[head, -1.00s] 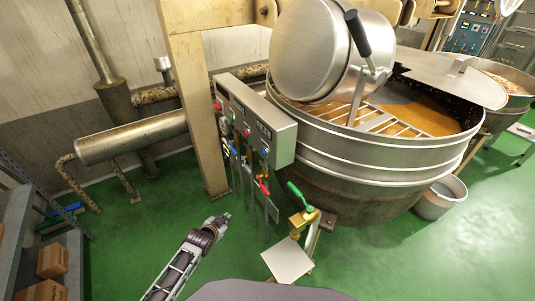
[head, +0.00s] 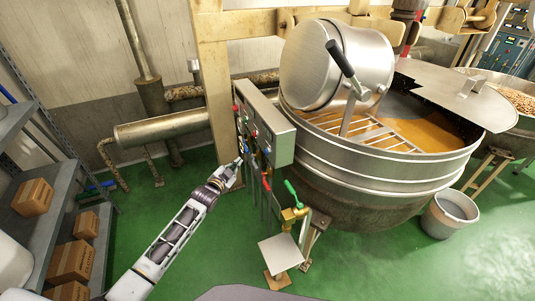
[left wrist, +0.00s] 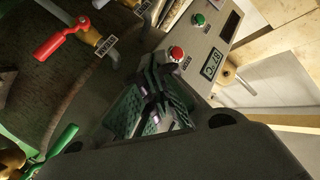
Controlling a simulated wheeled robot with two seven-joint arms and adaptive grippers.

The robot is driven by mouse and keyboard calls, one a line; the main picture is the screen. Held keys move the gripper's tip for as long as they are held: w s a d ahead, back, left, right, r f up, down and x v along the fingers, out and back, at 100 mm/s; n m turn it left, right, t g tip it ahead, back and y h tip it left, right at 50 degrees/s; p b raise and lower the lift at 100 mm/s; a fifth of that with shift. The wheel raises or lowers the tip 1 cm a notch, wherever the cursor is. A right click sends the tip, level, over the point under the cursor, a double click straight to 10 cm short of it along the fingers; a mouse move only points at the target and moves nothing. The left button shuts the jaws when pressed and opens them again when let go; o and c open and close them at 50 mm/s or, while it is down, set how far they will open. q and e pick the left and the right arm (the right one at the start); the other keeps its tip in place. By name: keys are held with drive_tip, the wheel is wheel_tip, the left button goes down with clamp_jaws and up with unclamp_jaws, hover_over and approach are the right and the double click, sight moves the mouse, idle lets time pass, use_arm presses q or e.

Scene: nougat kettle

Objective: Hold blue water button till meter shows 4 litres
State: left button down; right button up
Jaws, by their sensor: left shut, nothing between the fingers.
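The grey control box (head: 262,128) has a row of small coloured buttons on its face. A small blue button (head: 267,150) appears near its right end in the head view. My left gripper (head: 240,162) is shut and empty, below and left of the box face. In the left wrist view its closed fingers (left wrist: 155,95) lie near a red button (left wrist: 176,54), with a visible gap. A lit meter (left wrist: 212,63) beside that button shows digits I cannot read surely. No blue button is clear in that view. My right gripper is not in view.
The large kettle (head: 375,178) stands right of the box. A red-handled valve (left wrist: 60,38) and a green-handled valve (head: 292,193) project below the box. A beige post (head: 212,80) rises behind it. Shelves with cartons (head: 33,197) stand left; green floor between is clear.

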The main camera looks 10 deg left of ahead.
sight(266, 152)
use_arm(q)
drive_tip(key=shift+r, duration=0.4)
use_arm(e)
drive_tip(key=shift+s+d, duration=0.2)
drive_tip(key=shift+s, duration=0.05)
use_arm(q)
drive_tip(key=shift+w+d, duration=0.1)
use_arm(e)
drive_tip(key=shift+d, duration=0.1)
use_arm(q)
drive_tip(key=w+d+b, duration=0.3)
drive_tip(key=w+d, duration=0.2)
drive_tip(key=d, duration=0.2)
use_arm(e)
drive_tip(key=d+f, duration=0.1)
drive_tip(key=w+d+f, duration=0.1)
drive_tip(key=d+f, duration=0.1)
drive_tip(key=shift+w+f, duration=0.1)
